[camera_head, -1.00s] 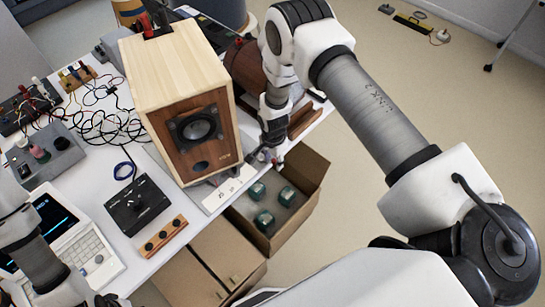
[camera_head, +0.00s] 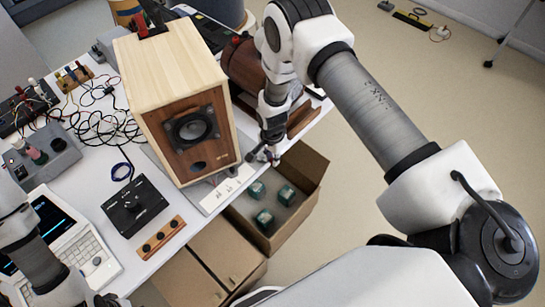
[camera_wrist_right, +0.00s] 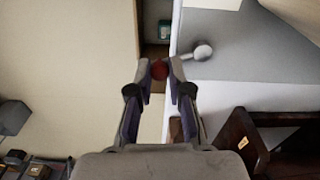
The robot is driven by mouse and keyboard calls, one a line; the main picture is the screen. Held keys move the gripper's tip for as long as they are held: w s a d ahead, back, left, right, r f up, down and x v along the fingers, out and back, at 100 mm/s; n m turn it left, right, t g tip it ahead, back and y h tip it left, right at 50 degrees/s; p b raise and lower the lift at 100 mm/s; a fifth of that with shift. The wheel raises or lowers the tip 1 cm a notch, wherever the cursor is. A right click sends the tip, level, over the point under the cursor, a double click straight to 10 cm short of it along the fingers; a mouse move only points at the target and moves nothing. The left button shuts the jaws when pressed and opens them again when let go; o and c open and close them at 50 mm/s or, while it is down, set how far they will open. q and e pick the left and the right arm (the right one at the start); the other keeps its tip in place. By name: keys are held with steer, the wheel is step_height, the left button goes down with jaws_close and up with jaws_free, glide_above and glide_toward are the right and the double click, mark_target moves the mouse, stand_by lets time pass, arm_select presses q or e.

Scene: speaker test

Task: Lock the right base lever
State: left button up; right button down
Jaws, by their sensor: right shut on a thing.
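The wooden speaker (camera_head: 187,80) stands upright on a grey base on the white table. In the right wrist view, the grey base plate (camera_wrist_right: 232,75) carries a short lever with a pale knob (camera_wrist_right: 203,52). My right gripper (camera_head: 264,157) is at the table edge, beside the speaker's lower right corner. In the right wrist view my right gripper (camera_wrist_right: 159,68) is shut on a red knob (camera_wrist_right: 160,70), its fingers on either side.
An open cardboard box (camera_head: 297,211) with several green blocks stands below the table edge, under my right gripper. A brown cylinder (camera_head: 243,65) is behind my right forearm.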

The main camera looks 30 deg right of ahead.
steer(key=n+b, duration=0.1)
steer(key=n, duration=0.1)
steer(key=w+d+n+b, duration=0.1)
steer(key=n+b, duration=0.1)
steer(key=w+n+b, duration=0.1)
steer(key=n+b, duration=0.1)
steer(key=shift+w+d+f+n, duration=0.15)
steer(key=shift+w+d+n, duration=0.05)
steer(key=shift+n, duration=0.1)
steer(key=w+n+b, duration=0.1)
steer(key=n+b, duration=0.1)
steer(key=n, duration=0.1)
steer(key=shift+w+n, duration=0.2)
steer(key=shift+n, duration=0.1)
steer(key=shift+w+n+b, duration=0.3)
steer(key=shift+n+b, duration=0.2)
steer(key=shift+n, duration=0.3)
steer(key=shift+w+n+b, duration=0.25)
steer(key=shift+n+b, duration=0.2)
steer(key=shift+n, duration=0.35)
steer(key=c, duration=1.1)
jaws_free()
steer(key=shift+a, duration=0.1)
steer(key=shift+r, duration=0.2)
